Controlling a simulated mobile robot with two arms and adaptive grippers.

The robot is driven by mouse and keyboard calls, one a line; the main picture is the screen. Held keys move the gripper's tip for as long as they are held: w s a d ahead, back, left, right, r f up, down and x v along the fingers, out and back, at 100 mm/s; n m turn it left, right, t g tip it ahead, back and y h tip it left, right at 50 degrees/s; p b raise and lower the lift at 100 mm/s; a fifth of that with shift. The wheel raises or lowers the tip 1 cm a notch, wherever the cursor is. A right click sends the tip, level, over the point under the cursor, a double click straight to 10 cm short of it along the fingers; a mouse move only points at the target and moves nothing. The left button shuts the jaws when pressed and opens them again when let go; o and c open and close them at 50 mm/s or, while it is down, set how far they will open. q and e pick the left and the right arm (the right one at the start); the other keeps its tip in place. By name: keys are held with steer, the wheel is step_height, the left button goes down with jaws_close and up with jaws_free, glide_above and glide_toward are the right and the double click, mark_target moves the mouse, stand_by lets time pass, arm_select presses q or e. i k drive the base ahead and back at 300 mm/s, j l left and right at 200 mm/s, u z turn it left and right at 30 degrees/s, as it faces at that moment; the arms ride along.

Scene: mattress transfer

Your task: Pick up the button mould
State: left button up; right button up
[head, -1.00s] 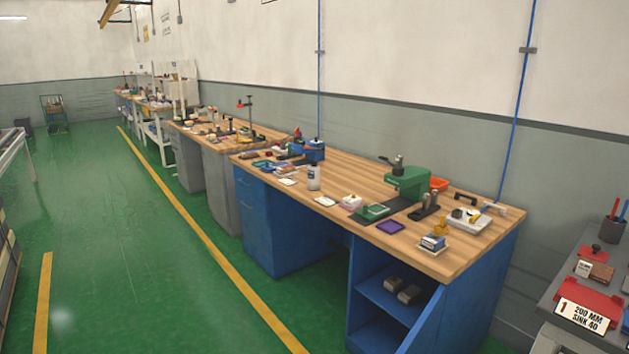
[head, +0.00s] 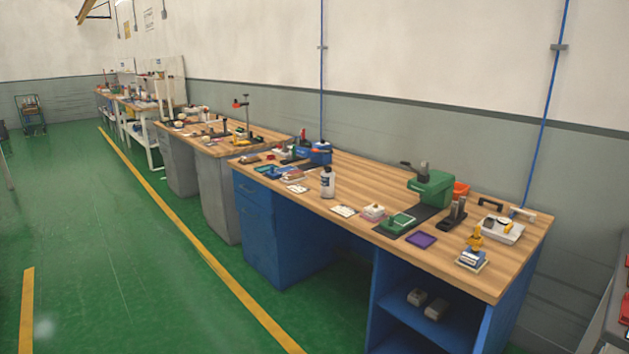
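I cannot tell for sure which item is the button mould. On the near wooden-topped bench (head: 345,190), a green block with a small knob on top (head: 398,222) sits on a dark mat in front of a green press (head: 430,190). Right of it lie a flat purple tray (head: 421,240) and a small white and blue piece (head: 472,259) with a yellow upright part behind it (head: 476,238). A white tray with small parts (head: 500,230) is at the bench's right end. Neither of my grippers is in view.
A white bottle (head: 327,182) and a blue device (head: 320,152) stand further left on the bench. Its blue body has an open shelf (head: 420,325) holding two grey blocks. Grey furniture (head: 612,310) is at the right edge. The green floor (head: 100,260) at left is clear.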

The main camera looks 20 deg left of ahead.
mark_target(328, 180)
steer(key=i+j, duration=0.2)
steer(key=j, duration=0.2)
steer(key=i+j+z, duration=0.1)
steer(key=j, duration=0.25)
steer(key=i+j, duration=0.5)
steer(key=j, duration=0.3)
steer(key=i+j+z, duration=0.1)
steer(key=j, duration=0.25)
steer(key=i, duration=0.1)
